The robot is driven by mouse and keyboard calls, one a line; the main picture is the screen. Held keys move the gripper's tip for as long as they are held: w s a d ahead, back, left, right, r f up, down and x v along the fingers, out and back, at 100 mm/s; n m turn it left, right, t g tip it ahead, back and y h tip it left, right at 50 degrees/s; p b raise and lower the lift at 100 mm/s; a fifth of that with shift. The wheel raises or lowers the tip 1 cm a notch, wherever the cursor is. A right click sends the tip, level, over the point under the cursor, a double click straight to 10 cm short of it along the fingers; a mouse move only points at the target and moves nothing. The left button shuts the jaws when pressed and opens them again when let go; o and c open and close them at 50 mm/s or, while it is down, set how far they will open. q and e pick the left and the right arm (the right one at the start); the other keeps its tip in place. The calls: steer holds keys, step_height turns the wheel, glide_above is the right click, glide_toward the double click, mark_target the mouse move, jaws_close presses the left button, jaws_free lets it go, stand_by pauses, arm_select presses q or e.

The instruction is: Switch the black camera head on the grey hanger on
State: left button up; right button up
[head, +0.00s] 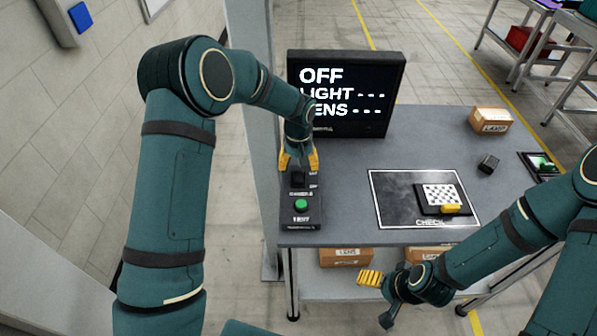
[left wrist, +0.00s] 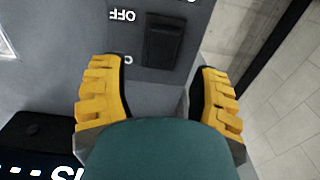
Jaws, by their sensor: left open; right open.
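A dark control box (head: 301,217) stands at the table's left front edge, with a black rocker switch (head: 298,180) and a round green button (head: 301,204) below it. The switch also shows in the left wrist view (left wrist: 163,42), beside white OFF lettering. My left gripper (head: 298,160) is open just above the switch, its yellow fingers apart and nothing between them. The black screen (head: 347,95) behind reads OFF, with dashes after the light and lens lines. I cannot make out the camera head or its hanger. My right gripper (head: 378,297) is open and empty, low before the table.
The grey table (head: 430,130) carries a black check mat (head: 395,185) with a checkered plate (head: 443,194), a cardboard box (head: 491,121) and a small black block (head: 488,163). A grey post (head: 255,130) rises at its left. Boxes sit on the lower shelf.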

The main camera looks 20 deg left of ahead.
mark_target(299, 173)
arm_select(q)
steer(key=shift+w+f, duration=0.1)
steer(key=shift+f, duration=1.5)
jaws_close()
